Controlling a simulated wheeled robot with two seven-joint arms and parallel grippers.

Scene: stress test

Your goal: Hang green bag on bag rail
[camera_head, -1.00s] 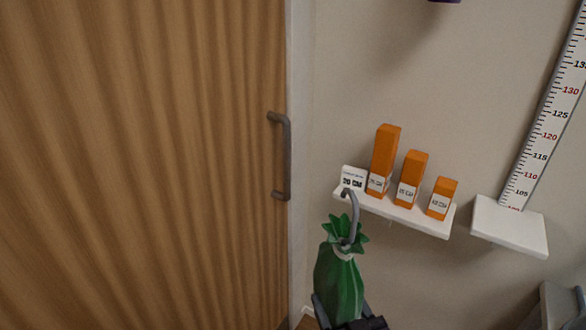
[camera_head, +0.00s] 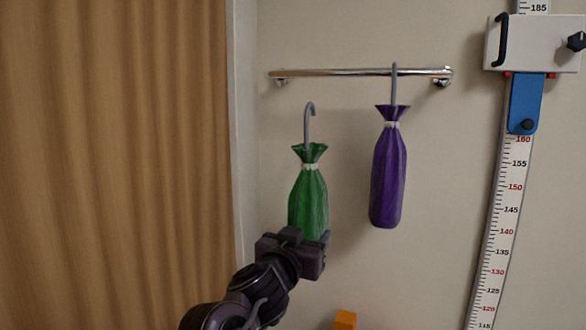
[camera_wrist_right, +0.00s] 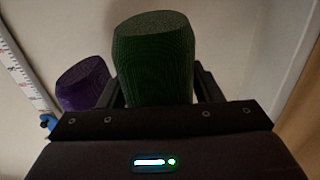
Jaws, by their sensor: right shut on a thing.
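The green bag (camera_head: 309,196) is upright with a white tie and a grey hook (camera_head: 309,118) on top. My right gripper (camera_head: 308,240) is shut on its lower part. The hook's bend sits below the bag rail (camera_head: 335,72) in the head view, apart from it. The rail is a chrome bar on the wall with a bracket at each end. In the right wrist view the bag's green bottom (camera_wrist_right: 153,60) shows between the fingers (camera_wrist_right: 160,95). My left gripper is not in view.
A purple bag (camera_head: 388,180) hangs by its hook near the rail's right end; it also shows in the right wrist view (camera_wrist_right: 83,84). The rail's left stretch is free.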

